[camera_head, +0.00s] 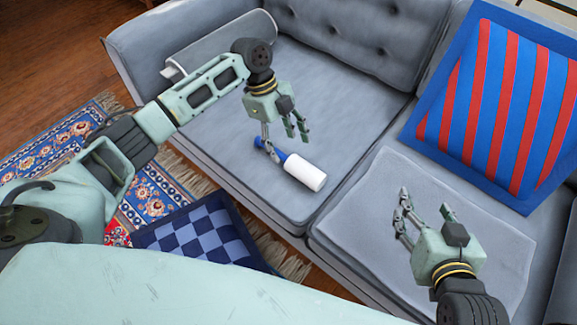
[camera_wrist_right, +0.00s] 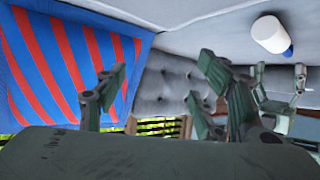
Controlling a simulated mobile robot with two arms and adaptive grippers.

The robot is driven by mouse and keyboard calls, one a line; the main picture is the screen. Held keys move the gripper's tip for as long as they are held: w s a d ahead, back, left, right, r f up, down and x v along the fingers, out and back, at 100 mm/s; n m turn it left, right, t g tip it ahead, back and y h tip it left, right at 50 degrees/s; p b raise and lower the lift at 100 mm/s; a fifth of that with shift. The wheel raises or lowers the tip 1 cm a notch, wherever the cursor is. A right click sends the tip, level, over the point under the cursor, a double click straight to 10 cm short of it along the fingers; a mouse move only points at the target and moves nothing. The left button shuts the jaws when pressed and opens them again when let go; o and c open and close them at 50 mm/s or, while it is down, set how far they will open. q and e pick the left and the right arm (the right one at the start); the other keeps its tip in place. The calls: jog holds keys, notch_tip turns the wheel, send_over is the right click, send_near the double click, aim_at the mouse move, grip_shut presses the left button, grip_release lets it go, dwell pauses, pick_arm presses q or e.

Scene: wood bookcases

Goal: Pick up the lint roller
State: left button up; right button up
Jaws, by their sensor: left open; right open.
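The lint roller (camera_head: 304,172) lies on the left seat cushion of the grey sofa, near its front edge. It has a white roll and a blue handle, and the handle end points up and to the left. My left gripper (camera_head: 286,145) is open, just above and beside the handle, whose end is partly hidden by a finger. I cannot tell whether they touch. My right gripper (camera_head: 427,211) is open and empty over the right seat cushion. The right wrist view shows the lint roller (camera_wrist_right: 270,36) at upper right, apart from the right gripper's fingers (camera_wrist_right: 160,90).
The grey sofa (camera_head: 215,150) fills most of the view. A red and blue striped pillow (camera_head: 500,105) leans at its right back. A blue checkered cushion (camera_head: 205,238) lies on a patterned rug (camera_head: 60,150) in front. The left seat is clear around the roller.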

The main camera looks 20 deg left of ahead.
aim_at(296, 160)
pick_arm(q)
jog(key=shift+w+d+f, duration=0.1)
jog(key=shift+d+f, duration=0.45)
jog(key=shift+d, duration=0.1)
jog(key=x, duration=0.1)
jog(key=b+x, duration=0.1)
jog(key=x, duration=0.1)
jog(key=b+x, duration=0.1)
jog(key=x, duration=0.1)
jog(key=shift+s+d+r, duration=0.2)
jog(key=shift+s, duration=0.2)
pick_arm(e)
jog(key=w+r+t+y, duration=0.1)
jog(key=w+r+t, duration=0.1)
jog(key=r, duration=0.3)
jog(key=w+a+r+t, duration=0.1)
jog(key=r+t, duration=0.3)
jog(key=r, duration=0.1)
jog(key=shift+w+a+y, duration=0.3)
jog(key=shift+w+y, duration=0.05)
jog(key=shift+y, duration=0.05)
pick_arm(q)
jog(key=shift+c, duration=0.2)
jog(key=c, duration=1.3)
